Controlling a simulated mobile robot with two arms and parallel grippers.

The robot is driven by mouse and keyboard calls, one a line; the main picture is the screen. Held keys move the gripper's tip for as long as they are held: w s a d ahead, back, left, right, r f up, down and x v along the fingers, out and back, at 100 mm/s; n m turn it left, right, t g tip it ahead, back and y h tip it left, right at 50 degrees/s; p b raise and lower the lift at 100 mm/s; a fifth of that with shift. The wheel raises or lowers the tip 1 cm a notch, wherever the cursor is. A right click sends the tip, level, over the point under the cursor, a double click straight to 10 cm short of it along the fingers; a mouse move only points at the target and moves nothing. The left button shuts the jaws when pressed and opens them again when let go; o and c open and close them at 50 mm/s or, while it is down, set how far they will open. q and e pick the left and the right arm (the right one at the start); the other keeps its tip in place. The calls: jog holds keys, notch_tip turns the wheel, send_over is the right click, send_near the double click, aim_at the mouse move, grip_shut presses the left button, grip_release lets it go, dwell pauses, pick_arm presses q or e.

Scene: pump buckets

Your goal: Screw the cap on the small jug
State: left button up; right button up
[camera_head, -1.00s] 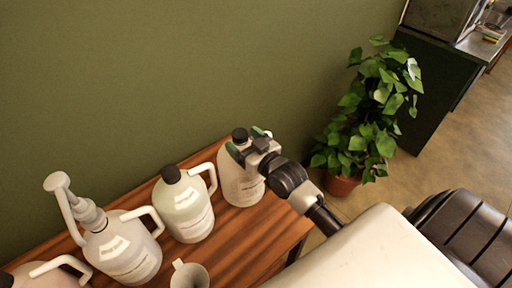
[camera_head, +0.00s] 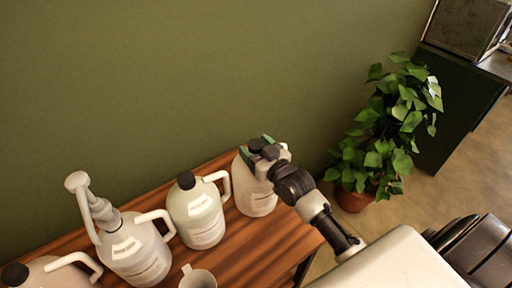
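A pale small jug (camera_head: 255,198) stands at the right end of the wooden table, partly hidden by my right gripper. Its dark cap (camera_head: 256,145) is on or at its top; I cannot tell whether it is screwed down. My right gripper (camera_head: 256,146) reaches in from the right, its green-tipped fingers on either side of the cap. I cannot tell whether they touch it. My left gripper is not in view.
On the table (camera_head: 238,251), a capped jug (camera_head: 200,216), a pump jug (camera_head: 136,252), another capped jug (camera_head: 55,274) and a grey funnel-like vessel (camera_head: 199,279) stand to the left. A potted plant (camera_head: 385,135) is beyond the right end. A green wall is behind.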

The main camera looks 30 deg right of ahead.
jog(key=shift+o, duration=1)
jog(key=s+d+b, duration=0.1)
jog(key=s+b, duration=0.1)
jog(key=s, duration=0.8)
jog(key=shift+s+d+b, duration=0.25)
jog(key=shift+s+b, duration=0.15)
jog(key=shift+s+f, duration=0.1)
